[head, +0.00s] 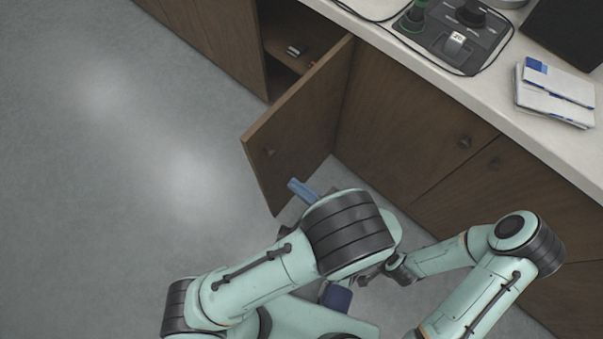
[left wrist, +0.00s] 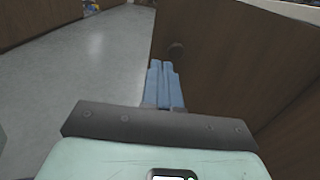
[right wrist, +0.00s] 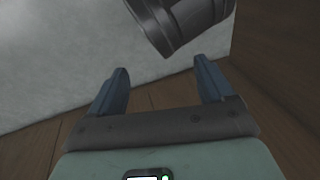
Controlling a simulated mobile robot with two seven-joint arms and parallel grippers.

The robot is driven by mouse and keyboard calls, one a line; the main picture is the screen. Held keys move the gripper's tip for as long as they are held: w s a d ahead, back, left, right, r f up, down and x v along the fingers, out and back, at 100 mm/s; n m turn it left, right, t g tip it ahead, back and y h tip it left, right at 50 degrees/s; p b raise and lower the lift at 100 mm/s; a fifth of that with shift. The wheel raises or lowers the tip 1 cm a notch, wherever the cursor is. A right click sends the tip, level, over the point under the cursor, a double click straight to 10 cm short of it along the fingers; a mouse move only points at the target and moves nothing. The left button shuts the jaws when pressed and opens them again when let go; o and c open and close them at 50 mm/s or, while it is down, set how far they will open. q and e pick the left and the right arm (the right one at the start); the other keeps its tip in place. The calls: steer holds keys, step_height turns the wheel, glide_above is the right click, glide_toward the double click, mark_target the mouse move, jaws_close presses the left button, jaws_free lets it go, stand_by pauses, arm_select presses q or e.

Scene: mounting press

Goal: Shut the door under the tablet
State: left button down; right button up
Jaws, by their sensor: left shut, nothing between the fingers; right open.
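The brown cabinet door (head: 300,125) stands open, swung out from the cabinet, hinged along its right side. My right gripper (right wrist: 160,78) is open and empty, low by the cabinet. A black panel (head: 567,33), possibly the tablet, lies on the counter.
The open compartment (head: 295,22) holds small items on a shelf (head: 283,50). Shut cabinet doors (head: 405,125) continue to the right. The white counter (head: 480,105) carries a control unit (head: 458,38) and booklets (head: 555,95). The grey floor (head: 100,180) at left is clear.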

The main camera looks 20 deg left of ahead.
mark_target(256, 155)
arm_select(q)
steer(key=b+x, duration=0.1)
steer(key=x, duration=0.8)
steer(key=shift+a+f+b, duration=0.2)
steer(key=shift+a+b, duration=0.1)
steer(key=shift+b, duration=0.05)
steer(key=shift+w+a, duration=0.15)
steer(key=shift+a, duration=0.3)
steer(key=shift+r, duration=0.1)
arm_select(e)
steer(key=shift+w+d+f+t, duration=0.15)
steer(key=shift+w+d+f, duration=0.25)
steer(key=shift+w+f, duration=0.15)
steer(key=shift+w+d+f+t, duration=0.15)
steer(key=shift+w+d+f, duration=0.25)
steer(key=shift+f, duration=0.2)
steer(key=shift+a+h, duration=0.1)
steer(key=shift+h, duration=0.2)
